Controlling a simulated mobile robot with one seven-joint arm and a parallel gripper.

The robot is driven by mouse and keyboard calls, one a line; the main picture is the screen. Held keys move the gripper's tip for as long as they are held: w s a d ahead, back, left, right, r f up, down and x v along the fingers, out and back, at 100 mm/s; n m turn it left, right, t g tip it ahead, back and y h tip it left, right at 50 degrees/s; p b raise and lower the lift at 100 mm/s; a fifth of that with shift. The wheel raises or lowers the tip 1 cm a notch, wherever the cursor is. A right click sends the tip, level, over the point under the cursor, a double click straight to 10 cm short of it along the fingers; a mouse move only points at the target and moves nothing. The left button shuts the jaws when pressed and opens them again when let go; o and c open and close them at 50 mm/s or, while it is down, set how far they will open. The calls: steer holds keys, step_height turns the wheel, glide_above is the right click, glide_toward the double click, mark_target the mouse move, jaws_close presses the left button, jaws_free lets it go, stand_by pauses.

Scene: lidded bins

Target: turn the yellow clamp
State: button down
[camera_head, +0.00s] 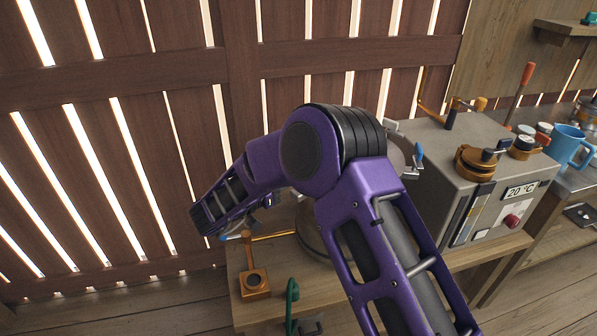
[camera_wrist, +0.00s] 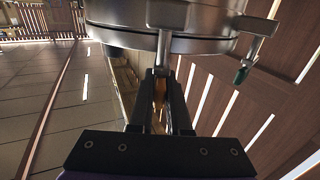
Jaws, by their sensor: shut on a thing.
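A metal stem (camera_wrist: 162,50) on the vessel's side stands right at the fingertips. Another metal clamp with a dark green tip (camera_wrist: 241,75) sticks out to the right. In the head view my purple arm covers most of the vessel, of which a grey edge (camera_head: 404,158) shows. The yellow clamp and my fingertips cannot be made out there.
A grey machine (camera_head: 424,150) with a 20 °C display stands right of my arm. A brass fitting (camera_head: 255,282) and a green handle (camera_head: 291,292) sit at the wooden bench's front. A blue mug (camera_head: 567,146) is at the far right. A slatted wall rises behind.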

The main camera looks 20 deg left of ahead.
steer(key=shift+r, duration=0.1)
steer(key=c, duration=0.9)
jaws_free()
steer(key=p+v, duration=0.1)
steer(key=v, duration=1.6)
steer(key=shift+s+a, duration=0.1)
steer(key=shift+a, duration=0.1)
